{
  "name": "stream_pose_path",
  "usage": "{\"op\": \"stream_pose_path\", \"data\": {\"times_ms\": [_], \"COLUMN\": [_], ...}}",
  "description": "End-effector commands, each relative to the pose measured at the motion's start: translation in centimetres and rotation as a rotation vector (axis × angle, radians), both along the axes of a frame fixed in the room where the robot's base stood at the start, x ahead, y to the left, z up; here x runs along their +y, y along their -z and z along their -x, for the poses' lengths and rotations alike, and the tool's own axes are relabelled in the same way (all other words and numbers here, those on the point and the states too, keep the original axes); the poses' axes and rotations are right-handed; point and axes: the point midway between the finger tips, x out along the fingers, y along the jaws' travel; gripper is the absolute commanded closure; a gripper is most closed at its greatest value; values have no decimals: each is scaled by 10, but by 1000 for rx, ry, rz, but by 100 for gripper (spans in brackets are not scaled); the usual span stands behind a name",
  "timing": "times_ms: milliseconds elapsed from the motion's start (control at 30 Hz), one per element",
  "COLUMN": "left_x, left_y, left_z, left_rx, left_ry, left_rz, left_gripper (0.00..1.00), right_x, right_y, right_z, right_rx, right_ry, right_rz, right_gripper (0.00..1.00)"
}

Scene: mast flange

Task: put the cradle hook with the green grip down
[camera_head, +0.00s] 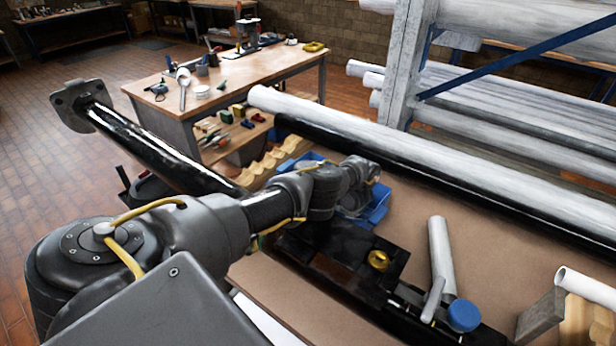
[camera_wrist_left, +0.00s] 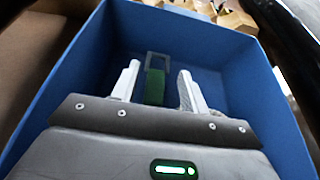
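The cradle hook (camera_wrist_left: 154,62) lies low in the blue bin; its green grip (camera_wrist_left: 154,87) shows between my left fingers in the left wrist view. A grey rectangular loop stands at its far end. My left gripper (camera_wrist_left: 158,82) is open, with a gap on each side of the grip. Its two pale fingers point down into the bin (camera_wrist_left: 75,70). In the head view my left arm reaches over the blue bin (camera_head: 378,208); its wrist hides the fingers and the hook is not visible there. My right gripper is not in view.
A black mast (camera_head: 165,150) with a flange plate (camera_head: 78,103) extends at left. Long pale and black tubes (camera_head: 420,165) run behind the bin.

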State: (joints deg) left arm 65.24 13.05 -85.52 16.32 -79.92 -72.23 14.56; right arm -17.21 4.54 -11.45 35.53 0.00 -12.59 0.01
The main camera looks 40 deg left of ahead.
Motion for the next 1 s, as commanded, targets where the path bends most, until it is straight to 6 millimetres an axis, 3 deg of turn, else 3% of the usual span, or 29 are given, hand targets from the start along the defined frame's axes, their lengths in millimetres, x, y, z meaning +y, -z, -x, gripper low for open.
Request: {"op": "stream_pose_path", "data": {"times_ms": [267, 433, 800, 1000], "left_x": [0, 0, -74, -101], "left_y": [-1, -17, -45, -54], "left_z": [0, 0, -4, -6], "left_rx": [0, 0, 0, -1], "left_ry": [0, 1, 1, 0], "left_rz": [0, 0, 1, 1], "left_gripper": [53, 53, 53, 53], "right_x": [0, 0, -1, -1], "right_y": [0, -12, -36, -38], "right_z": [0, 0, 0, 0], "right_rx": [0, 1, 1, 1], "right_ry": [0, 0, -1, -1], "right_rz": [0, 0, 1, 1], "right_gripper": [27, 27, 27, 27]}}
